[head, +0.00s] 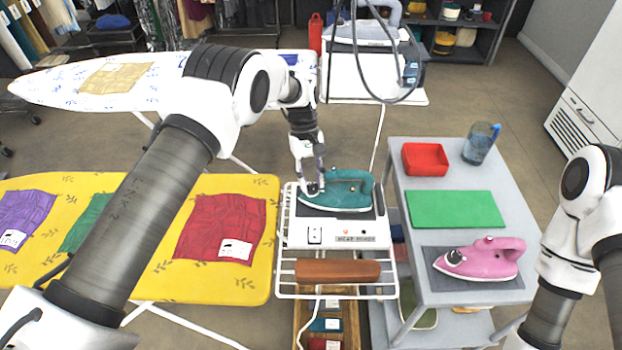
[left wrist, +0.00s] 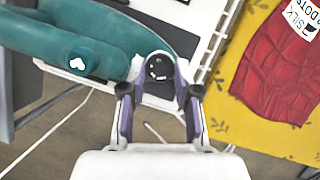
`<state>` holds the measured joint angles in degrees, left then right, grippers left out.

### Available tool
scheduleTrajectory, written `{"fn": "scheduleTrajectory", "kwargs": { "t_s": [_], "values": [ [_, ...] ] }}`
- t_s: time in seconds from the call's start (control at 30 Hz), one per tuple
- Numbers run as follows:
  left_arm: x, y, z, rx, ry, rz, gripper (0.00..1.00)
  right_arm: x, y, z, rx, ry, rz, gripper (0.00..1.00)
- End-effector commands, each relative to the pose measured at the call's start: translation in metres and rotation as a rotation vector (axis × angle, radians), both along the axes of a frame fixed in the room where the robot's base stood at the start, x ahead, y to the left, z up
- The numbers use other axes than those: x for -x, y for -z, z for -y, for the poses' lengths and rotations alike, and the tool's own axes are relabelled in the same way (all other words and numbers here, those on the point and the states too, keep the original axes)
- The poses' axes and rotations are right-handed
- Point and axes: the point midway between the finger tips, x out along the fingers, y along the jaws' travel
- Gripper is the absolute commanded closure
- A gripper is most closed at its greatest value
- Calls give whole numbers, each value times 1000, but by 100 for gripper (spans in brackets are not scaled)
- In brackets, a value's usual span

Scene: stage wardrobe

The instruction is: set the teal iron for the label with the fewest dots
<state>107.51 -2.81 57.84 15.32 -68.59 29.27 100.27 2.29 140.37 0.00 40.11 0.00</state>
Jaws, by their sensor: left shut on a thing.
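The teal iron (head: 345,197) rests on the white stand (head: 297,234). In the left wrist view its body (left wrist: 85,30) fills the upper left. My left gripper (head: 313,188) is at the iron's left end, its fingers (left wrist: 158,105) shut on the dark round dial (left wrist: 158,67) with light marks. The dial's setting cannot be read. On the yellow ironing board lie a red cloth (head: 213,222) with a white label (head: 235,249), a purple cloth (head: 28,212) with a label (head: 12,238), and a green cloth (head: 88,222) partly behind my left arm. The red cloth's label (left wrist: 301,17) shows "SILK" and "DOTS", partly cut off. My right gripper is out of view.
A grey table (head: 463,213) at the right holds a pink iron (head: 480,262), a green mat (head: 430,209), a red tray (head: 425,170) and a blue cup (head: 478,150). A brown block (head: 338,271) lies on the stand's front. A cable hangs above.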

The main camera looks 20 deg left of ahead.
Motion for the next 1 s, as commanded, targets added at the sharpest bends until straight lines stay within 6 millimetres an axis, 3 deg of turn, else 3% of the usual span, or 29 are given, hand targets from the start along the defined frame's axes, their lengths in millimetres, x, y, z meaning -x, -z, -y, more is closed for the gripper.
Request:
{"fn": "scheduleTrajectory", "kwargs": {
  "t_s": [0.03, 0.07, 0.1, 0.13, 0.53, 1.0],
  "values": [
    [2, 4, 0, -1, 1, -6, 100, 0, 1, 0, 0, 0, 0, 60],
    [2, 4, 0, -1, 1, -6, 65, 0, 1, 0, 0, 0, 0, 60],
    [2, 4, 0, -1, 1, -6, 51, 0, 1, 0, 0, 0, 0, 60],
    [2, 4, 0, -1, 1, -6, 43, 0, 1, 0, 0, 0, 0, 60],
    [-2, -6, -2, 0, -1, 0, 43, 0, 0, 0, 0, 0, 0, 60],
    [-35, -99, -24, 0, 1, -3, 43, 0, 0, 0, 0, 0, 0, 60]
  ]
}}
